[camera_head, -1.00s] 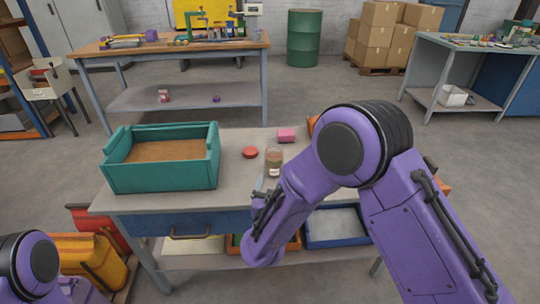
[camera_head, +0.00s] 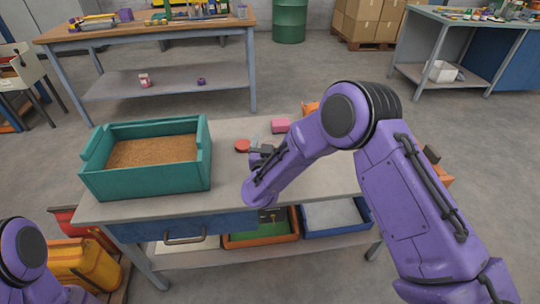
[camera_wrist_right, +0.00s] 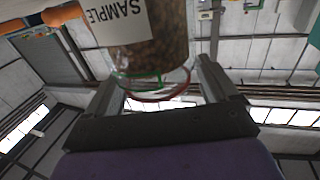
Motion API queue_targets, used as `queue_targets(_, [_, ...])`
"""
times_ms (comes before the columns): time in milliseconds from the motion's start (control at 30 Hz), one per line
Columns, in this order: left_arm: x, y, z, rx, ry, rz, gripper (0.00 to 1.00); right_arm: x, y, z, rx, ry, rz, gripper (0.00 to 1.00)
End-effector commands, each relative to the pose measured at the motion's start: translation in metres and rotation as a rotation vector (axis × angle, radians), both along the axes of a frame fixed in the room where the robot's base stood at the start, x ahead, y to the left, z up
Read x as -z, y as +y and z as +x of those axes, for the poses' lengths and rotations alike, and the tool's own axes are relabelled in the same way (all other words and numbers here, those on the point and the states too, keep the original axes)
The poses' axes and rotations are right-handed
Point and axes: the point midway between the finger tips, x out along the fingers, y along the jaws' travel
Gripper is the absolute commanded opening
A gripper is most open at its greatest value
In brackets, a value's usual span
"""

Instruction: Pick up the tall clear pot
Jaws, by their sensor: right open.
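The tall clear pot (camera_wrist_right: 155,45) fills the top middle of the right wrist view. My right gripper (camera_wrist_right: 162,72) is open, with one finger toward each side of the pot. I cannot tell how far the pot sits between the fingers, and no grip shows. In the head view my right gripper (camera_head: 259,154) is low over the middle of the workbench (camera_head: 225,190) and hides most or all of the pot. My left gripper is outside the view.
A red round lid (camera_head: 242,146) lies just left of my right gripper. A pink block (camera_head: 280,126) lies behind it. A teal box (camera_head: 150,180) with brown material stands on the left of the bench. Bare bench top lies between box and gripper.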

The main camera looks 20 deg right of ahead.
Motion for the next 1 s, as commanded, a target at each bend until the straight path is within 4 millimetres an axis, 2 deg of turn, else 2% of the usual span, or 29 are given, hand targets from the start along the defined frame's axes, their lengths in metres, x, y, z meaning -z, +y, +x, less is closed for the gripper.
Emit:
queue_targets(100, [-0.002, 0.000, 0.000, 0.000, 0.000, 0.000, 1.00, 0.000, -0.006, 0.011, 0.000, -0.001, 0.001, 0.87])
queue_targets(300, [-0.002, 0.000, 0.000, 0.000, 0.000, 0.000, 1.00, 0.000, -0.007, 0.012, -0.001, 0.000, 0.000, 0.87])
queue_targets(333, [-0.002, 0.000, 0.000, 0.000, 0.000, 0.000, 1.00, 0.000, -0.007, 0.012, -0.001, 0.000, 0.000, 0.84])
queue_targets(500, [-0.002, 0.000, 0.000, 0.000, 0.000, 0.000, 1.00, 0.000, -0.006, 0.012, -0.001, 0.000, 0.000, 0.28])
queue_targets(567, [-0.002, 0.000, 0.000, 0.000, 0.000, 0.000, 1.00, 0.000, -0.006, 0.012, -0.001, -0.001, 0.001, 0.12])
queue_targets(833, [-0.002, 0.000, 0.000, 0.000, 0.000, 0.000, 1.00, -0.003, -0.006, 0.012, -0.001, -0.001, 0.000, 0.12])
queue_targets(1000, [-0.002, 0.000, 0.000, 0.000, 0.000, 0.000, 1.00, -0.026, -0.007, 0.012, 0.000, -0.005, 0.002, 0.12])
